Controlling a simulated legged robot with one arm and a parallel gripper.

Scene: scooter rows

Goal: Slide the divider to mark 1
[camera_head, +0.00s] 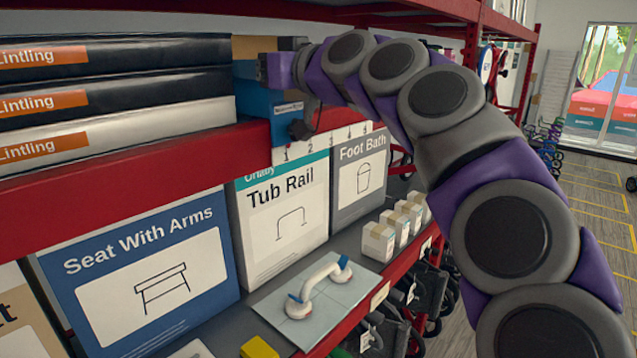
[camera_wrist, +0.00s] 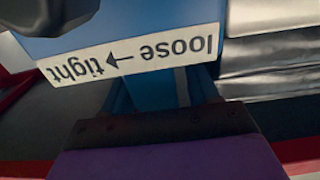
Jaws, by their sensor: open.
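The blue divider (camera_head: 256,101) stands on the upper shelf, just right of the stacked boxes. Its lower front is near marks 1 and 2 of the white scale strip (camera_head: 323,143) on the red shelf edge; the exact mark is hard to tell. A dark knob (camera_head: 300,130) sits on its front, below a small white label. In the wrist view the blue divider (camera_wrist: 125,22) fills the top, with an upside-down "loose → tight" label (camera_wrist: 130,52). My gripper (camera_head: 277,70) is open at the divider's upper part. Its fingertips are partly hidden, so contact is unclear.
Black and white "Lintling" boxes (camera_head: 110,100) are stacked left of the divider. Below stand Tub Rail (camera_head: 288,225) and Foot Bath (camera_head: 360,178) boxes. A white grab handle (camera_head: 318,285) lies on a tile in front. My arm crosses the right side; the aisle floor beyond is open.

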